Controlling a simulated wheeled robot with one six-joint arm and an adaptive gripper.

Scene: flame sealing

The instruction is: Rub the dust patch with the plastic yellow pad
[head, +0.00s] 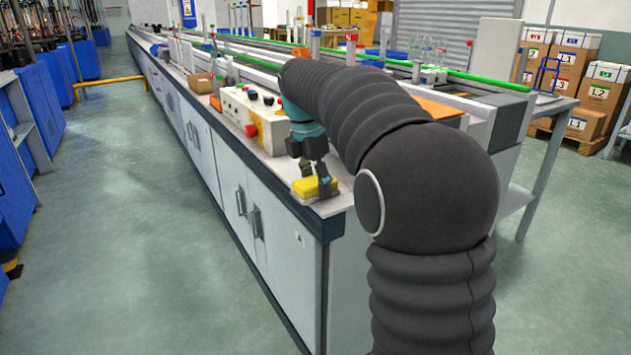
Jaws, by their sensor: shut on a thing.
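The yellow pad (307,188) is at the near corner of the long bench, low over or on the white top; I cannot tell if it touches. My gripper (318,183) points down and is shut on the pad. The dust patch cannot be made out; the pad, gripper or arm may cover it.
A control box (252,118) with a red button and several knobs stands on the bench just behind my gripper. A cardboard box (200,83) is farther back. The bench top (285,168) has a narrow bare strip along its left edge. An orange board (437,108) lies to the right, beyond my arm.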

